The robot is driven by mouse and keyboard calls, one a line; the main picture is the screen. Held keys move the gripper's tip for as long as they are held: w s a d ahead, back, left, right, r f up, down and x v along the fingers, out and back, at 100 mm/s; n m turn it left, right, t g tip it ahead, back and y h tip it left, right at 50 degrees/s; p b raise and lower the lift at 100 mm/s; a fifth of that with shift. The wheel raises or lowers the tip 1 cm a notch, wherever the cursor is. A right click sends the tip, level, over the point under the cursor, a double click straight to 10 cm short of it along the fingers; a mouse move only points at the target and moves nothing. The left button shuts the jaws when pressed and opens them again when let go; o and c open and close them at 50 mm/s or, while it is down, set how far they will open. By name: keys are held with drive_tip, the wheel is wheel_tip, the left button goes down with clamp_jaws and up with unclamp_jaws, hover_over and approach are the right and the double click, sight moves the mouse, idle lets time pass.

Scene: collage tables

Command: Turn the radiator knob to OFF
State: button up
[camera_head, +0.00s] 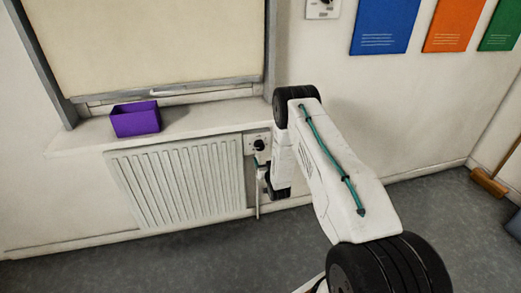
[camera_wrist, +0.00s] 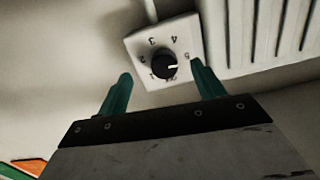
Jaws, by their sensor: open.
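The radiator knob (camera_wrist: 160,62) is a round black dial with a white pointer mark, on a white square plate (camera_wrist: 139,44) with printed numbers. In the wrist view its pointer aims to the right, below the 5; the lower markings are too small to read surely. The knob also shows in the head view (camera_head: 259,145), at the radiator's upper right corner. My gripper (camera_wrist: 160,69) is open, its two teal fingers apart on either side of the knob's lower area. I cannot tell whether they touch the plate. In the head view my gripper (camera_head: 263,172) is partly hidden, close below the knob.
The white ribbed radiator (camera_head: 180,182) is left of the knob, under a sill (camera_head: 85,139) holding a purple box (camera_head: 136,119). A pipe (camera_head: 257,205) runs down below the knob. Posters (camera_head: 385,25) hang at the upper right. Grey floor lies open in front.

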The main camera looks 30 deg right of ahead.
sight(260, 148)
drive_tip(key=shift+t, duration=0.4)
drive_tip(key=x, duration=0.2)
drive_tip(key=r+x, duration=0.1)
drive_tip(key=x, duration=0.5)
drive_tip(key=shift+r, duration=0.3)
drive_tip(key=c, duration=1)
